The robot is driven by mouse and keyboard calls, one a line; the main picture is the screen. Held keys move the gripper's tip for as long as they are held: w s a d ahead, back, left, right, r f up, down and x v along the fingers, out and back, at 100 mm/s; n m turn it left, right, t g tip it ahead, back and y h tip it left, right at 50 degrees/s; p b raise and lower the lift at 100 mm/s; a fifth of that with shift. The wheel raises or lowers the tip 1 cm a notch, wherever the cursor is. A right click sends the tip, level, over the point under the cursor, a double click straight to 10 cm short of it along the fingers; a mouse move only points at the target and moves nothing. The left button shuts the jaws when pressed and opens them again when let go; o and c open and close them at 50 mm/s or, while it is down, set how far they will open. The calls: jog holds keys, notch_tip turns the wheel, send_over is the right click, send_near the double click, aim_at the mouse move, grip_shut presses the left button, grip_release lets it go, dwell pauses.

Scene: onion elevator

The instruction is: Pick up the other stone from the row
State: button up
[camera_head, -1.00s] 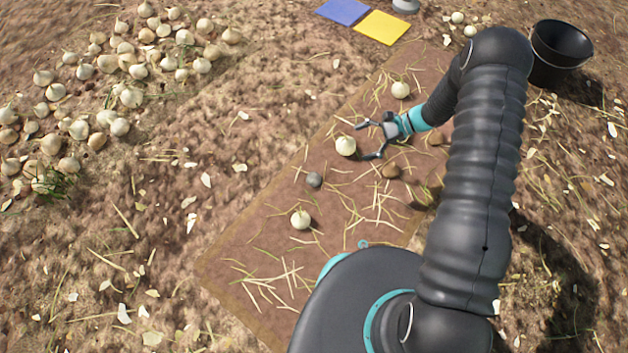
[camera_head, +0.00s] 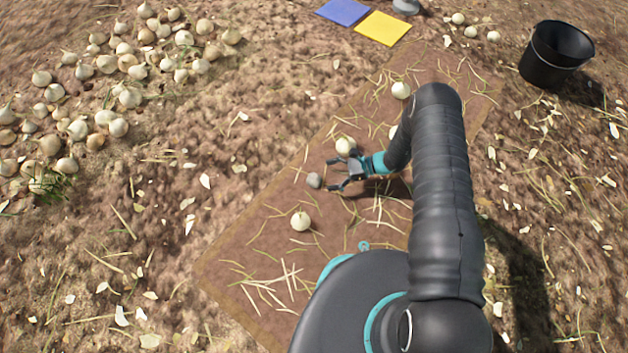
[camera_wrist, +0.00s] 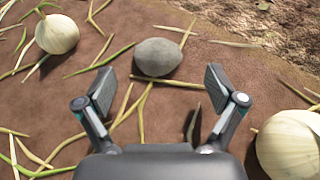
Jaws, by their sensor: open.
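A grey, rounded stone (camera_head: 314,180) lies on the brown mat (camera_head: 240,262). In the wrist view the stone (camera_wrist: 158,57) sits just beyond my fingertips, roughly centred between them. My gripper (camera_head: 333,177) is open and empty, low over the mat, with its fingers pointing left at the stone. The fingers (camera_wrist: 160,88) also show spread in the wrist view. A pale onion (camera_head: 345,146) lies just above my gripper in the head view, and another onion (camera_head: 300,221) lies below the stone. My arm hides part of the mat.
In the wrist view, onions lie at the upper left (camera_wrist: 57,34) and lower right (camera_wrist: 289,144). A black bucket (camera_head: 556,54) stands at the upper right. A blue square (camera_head: 342,12) and a yellow square (camera_head: 382,28) lie at the top. Many onions (camera_head: 120,60) are spread at the upper left.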

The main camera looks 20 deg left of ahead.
aim_at(318, 179)
jog(key=shift+x, duration=3.15)
jog(key=shift+s+d+f, duration=0.1)
jog(key=shift+s, duration=0.05)
jog(key=c, duration=1.5)
jog(key=shift+o, duration=0.2)
